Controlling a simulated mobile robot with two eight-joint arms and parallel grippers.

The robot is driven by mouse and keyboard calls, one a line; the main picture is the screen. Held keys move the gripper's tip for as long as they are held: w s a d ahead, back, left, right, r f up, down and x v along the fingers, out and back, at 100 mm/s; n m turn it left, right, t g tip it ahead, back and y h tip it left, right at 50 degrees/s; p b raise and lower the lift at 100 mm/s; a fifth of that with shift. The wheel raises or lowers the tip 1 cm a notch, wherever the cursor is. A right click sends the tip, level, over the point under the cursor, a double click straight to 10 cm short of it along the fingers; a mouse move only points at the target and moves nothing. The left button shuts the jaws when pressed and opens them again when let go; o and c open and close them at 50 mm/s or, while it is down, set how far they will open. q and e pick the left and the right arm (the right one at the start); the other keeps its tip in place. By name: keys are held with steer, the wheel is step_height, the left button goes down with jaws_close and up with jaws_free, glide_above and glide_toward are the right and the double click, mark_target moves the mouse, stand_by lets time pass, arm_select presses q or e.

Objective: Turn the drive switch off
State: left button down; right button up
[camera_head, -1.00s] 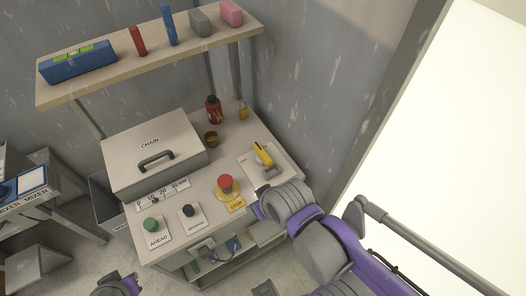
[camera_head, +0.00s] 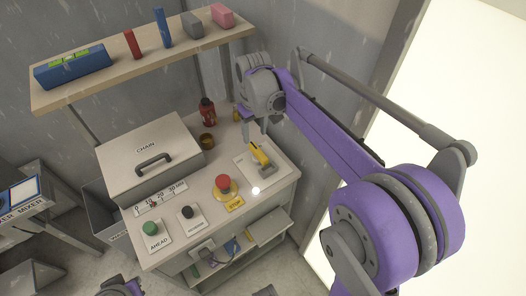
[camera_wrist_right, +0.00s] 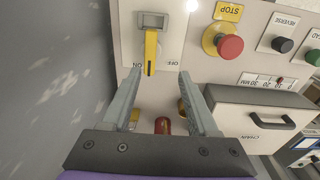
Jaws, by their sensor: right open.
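The drive switch (camera_head: 260,154) is a yellow lever on a white plate at the right side of the bench top. In the right wrist view the yellow lever (camera_wrist_right: 151,52) stands out from a grey bracket, with ON printed to its left and OFF to its right. My right gripper (camera_wrist_right: 160,74) is open, its fingertips around the lever's end in that picture; whether they touch it I cannot tell. In the head view the right gripper (camera_head: 256,134) is above and behind the lever, partly covering it. Only a bit of my left arm shows at the bottom edge.
A red stop button (camera_head: 223,182) sits left of the switch, with black and green buttons further left. The CHAIN box (camera_head: 150,150) stands behind them. A red bottle (camera_head: 207,112) and brass cup (camera_head: 207,141) are near the gripper. A shelf (camera_head: 150,62) hangs above.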

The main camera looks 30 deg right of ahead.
mark_target(258, 151)
steer(key=shift+g, duration=0.3)
steer(key=f, duration=0.3)
steer(key=w+d+f, duration=0.1)
steer(key=f, duration=0.3)
steer(key=d+f, duration=0.1)
steer(key=f, duration=0.3)
steer(key=shift+w+f+b, duration=0.25)
steer(key=shift+w+b, duration=0.05)
steer(key=shift+w, duration=0.1)
jaws_close()
